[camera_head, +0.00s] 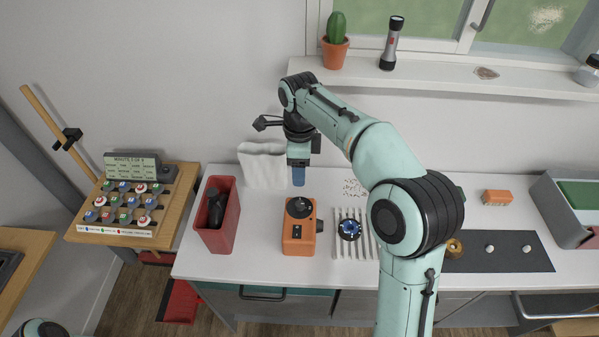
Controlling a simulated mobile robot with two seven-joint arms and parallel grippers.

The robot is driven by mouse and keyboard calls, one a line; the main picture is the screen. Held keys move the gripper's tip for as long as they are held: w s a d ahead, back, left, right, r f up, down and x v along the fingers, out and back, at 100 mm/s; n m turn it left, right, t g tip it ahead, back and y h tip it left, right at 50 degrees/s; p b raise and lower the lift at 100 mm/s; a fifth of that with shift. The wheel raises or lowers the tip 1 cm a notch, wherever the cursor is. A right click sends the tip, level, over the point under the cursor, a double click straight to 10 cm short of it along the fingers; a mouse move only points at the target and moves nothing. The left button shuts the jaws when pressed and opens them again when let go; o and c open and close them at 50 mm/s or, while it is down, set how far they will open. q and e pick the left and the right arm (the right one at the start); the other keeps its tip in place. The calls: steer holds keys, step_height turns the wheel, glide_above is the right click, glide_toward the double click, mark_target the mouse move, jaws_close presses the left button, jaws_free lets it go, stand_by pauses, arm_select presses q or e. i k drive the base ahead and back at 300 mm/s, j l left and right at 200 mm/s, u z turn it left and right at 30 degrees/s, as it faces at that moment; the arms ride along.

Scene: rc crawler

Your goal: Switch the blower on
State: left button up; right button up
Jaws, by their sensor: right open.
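An orange box-shaped unit (291,240) stands on the white counter. It looks like the blower. It has a round black part on top, a small dark switch-like patch on its front and a black stub on its right side. My right gripper (299,178) points down above the counter, behind the orange unit in the picture and apart from it. Its blue fingers are seen edge-on, with nothing visible between them. My left gripper is out of view.
A red bin (213,238) holding a black object is left of the unit. A white slatted rack (341,246) with a blue-and-black round part is at its right. A dark mat (510,262) with small parts is farther right.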

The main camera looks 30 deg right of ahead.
mark_target(297, 230)
steer(key=k, duration=1)
